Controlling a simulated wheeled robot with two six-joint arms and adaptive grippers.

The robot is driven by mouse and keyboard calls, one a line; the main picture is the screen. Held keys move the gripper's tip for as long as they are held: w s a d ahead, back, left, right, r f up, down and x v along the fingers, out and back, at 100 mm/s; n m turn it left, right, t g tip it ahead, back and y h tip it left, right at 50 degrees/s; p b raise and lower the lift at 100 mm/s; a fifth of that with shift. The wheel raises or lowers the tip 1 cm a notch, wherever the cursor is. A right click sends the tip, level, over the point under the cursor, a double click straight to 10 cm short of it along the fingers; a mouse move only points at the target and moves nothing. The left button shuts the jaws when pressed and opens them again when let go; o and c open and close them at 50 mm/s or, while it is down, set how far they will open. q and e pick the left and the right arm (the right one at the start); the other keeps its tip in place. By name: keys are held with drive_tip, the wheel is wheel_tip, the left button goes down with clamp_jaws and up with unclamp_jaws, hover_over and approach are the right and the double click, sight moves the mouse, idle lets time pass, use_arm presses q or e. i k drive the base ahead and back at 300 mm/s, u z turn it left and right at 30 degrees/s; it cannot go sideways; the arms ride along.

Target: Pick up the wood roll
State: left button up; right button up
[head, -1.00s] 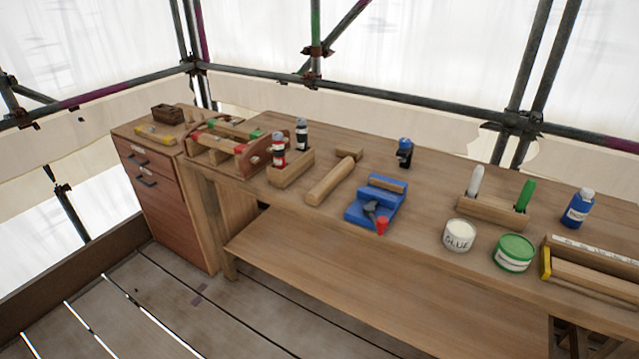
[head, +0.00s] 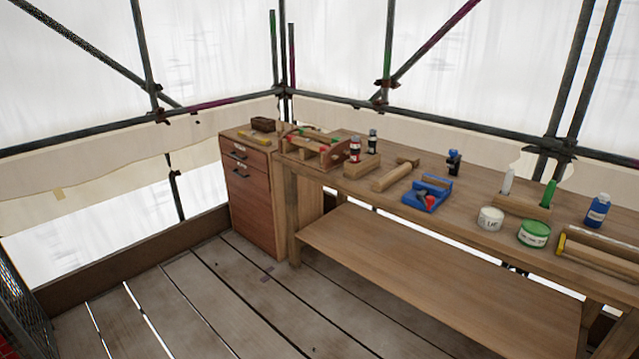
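A thick, pale wooden cylinder (head: 393,177), which looks like the wood roll, lies on the long workbench (head: 455,205). It lies at a slant, with a small wooden piece at its far end; I cannot tell whether they are joined. Neither of my grippers is in view.
A drawer cabinet (head: 250,198) stands at the bench's left end, and a wooden toolbox (head: 312,150) sits near it. A white glue tub (head: 489,219), green tub (head: 534,233) and blue bottle (head: 597,210) stand at right. The plank floor (head: 200,300) in front is clear.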

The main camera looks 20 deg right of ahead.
sight(391, 177)
drive_tip(key=u, duration=0.1)
drive_tip(key=i, duration=1.15)
drive_tip(key=z, duration=0.35)
drive_tip(key=i, duration=1.45)
drive_tip(key=z, duration=1.2)
drive_tip(key=i, duration=0.8)
drive_tip(key=z, duration=0.95)
